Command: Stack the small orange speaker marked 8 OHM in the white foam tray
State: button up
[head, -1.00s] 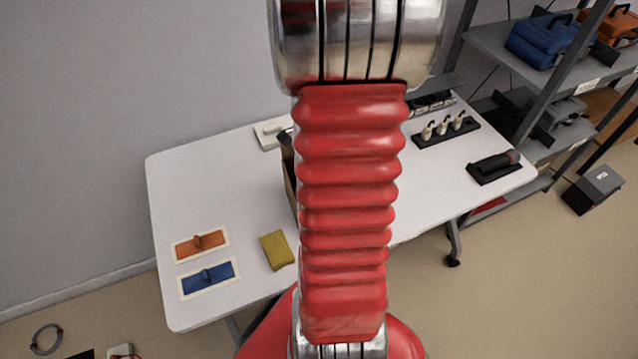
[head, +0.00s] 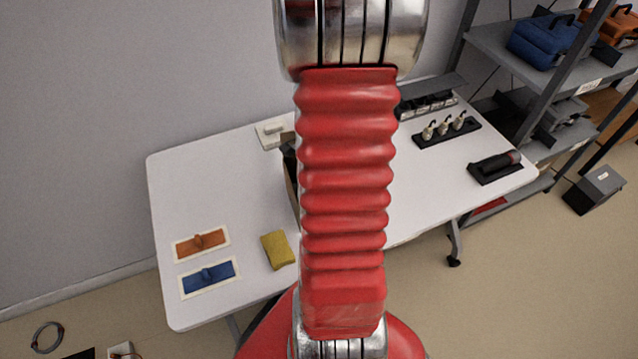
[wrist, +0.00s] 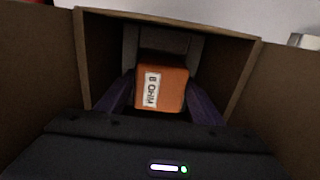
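The orange speaker (wrist: 162,84) with a white label reading 8 OHM shows in the wrist view, inside an open brown box (wrist: 262,75). My gripper (wrist: 162,92) has its two dark purple fingers on either side of the speaker, close against its sides. I cannot tell whether they press on it. In the head view my red arm hides the speaker, the gripper and most of the box (head: 290,175). I cannot pick out the white foam tray for certain; a pale tray-like row (head: 430,105) with dark items stands at the table's back right, partly behind my arm.
On the white table (head: 215,150) lie orange (head: 202,241) and blue (head: 208,278) flat pieces on pale mats, a yellow pad (head: 277,250) and a white block (head: 270,132). At right are a black rack (head: 446,133) and a dark holder (head: 495,167). Shelves (head: 560,60) stand beyond.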

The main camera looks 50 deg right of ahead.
jog(key=shift+o, duration=1.4)
jog(key=shift+r, duration=0.15)
notch_tip(320, 180, up, 12)
jog(key=shift+r, duration=0.2)
jog(key=a+r+n+t, duration=0.2)
jog(key=a+r+n, duration=0.2)
jog(key=a+n, duration=0.4)
jog(key=w+a+r+n+t, duration=0.1)
jog(key=a+r+n, duration=0.3)
jog(key=a+n, duration=0.4)
jog(key=w+a+r+n+t, duration=0.1)
jog(key=a+r+n, duration=0.3)
jog(key=a+n, duration=0.5)
jog(key=a+t, duration=0.1)
jog(key=a, duration=0.5)
jog(key=shift+w+a+r+t, duration=0.15)
jog(key=shift+w+r+t, duration=0.15)
jog(key=shift+r, duration=0.1)
jog(key=shift+s, duration=0.15)
